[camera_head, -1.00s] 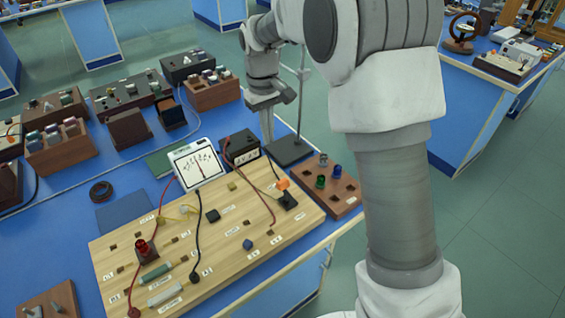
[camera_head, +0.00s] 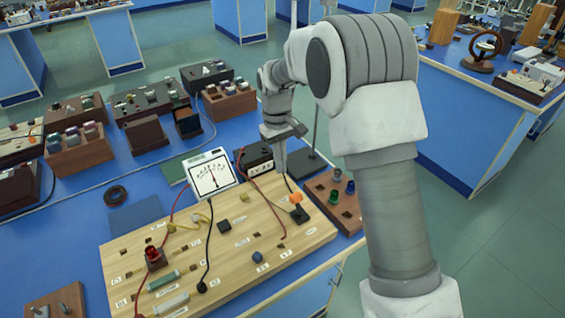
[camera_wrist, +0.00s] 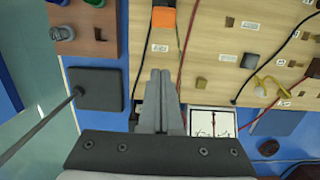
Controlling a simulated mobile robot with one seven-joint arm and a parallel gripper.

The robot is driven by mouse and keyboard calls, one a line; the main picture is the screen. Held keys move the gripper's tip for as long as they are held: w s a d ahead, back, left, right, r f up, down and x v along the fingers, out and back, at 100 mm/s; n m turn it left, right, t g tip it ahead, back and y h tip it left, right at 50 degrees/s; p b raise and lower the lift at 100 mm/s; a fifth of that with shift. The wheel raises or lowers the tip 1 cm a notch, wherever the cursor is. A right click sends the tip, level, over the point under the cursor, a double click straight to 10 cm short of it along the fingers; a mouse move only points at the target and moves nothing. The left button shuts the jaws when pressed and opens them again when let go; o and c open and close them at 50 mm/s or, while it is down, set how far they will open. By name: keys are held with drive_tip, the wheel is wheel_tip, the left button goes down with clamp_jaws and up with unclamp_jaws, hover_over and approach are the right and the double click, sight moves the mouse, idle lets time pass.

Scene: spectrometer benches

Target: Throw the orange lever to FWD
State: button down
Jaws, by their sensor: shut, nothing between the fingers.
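The orange lever (camera_head: 296,198) stands on a black base at the right part of the wooden circuit board (camera_head: 236,262). In the wrist view the orange lever (camera_wrist: 163,19) is at the top, just beyond my fingertips. My gripper (camera_head: 282,172) is shut and empty, pointing down behind the lever on its far side. In the wrist view my gripper (camera_wrist: 160,75) shows both fingers together, apart from the lever. Small labels lie near the lever, but I cannot read which is FWD.
An analog meter (camera_head: 211,174) and a black box (camera_head: 255,158) stand behind the board. A wooden block with coloured knobs (camera_head: 325,192) is right of the lever. A thin rod rises from a dark base plate (camera_wrist: 98,89) beside my gripper. Red and black wires cross the board.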

sight(297, 204)
drive_tip(key=f, duration=0.6)
drive_tip(key=shift+s+d, duration=0.2)
drive_tip(key=shift+s, duration=0.1)
drive_tip(key=shift+s+d+f, duration=0.15)
drive_tip(key=shift+f, duration=0.1)
drive_tip(key=shift+s+d+r, duration=0.4)
drive_tip(key=shift+s+d, duration=0.05)
drive_tip(key=shift+s, duration=0.25)
drive_tip(key=shift+s+d+r, duration=0.4)
drive_tip(key=shift+s+d, duration=0.05)
drive_tip(key=shift+s, duration=0.2)
drive_tip(key=shift+b, duration=0.35)
drive_tip(key=shift+s+r, duration=0.1)
drive_tip(key=shift+s, duration=0.05)
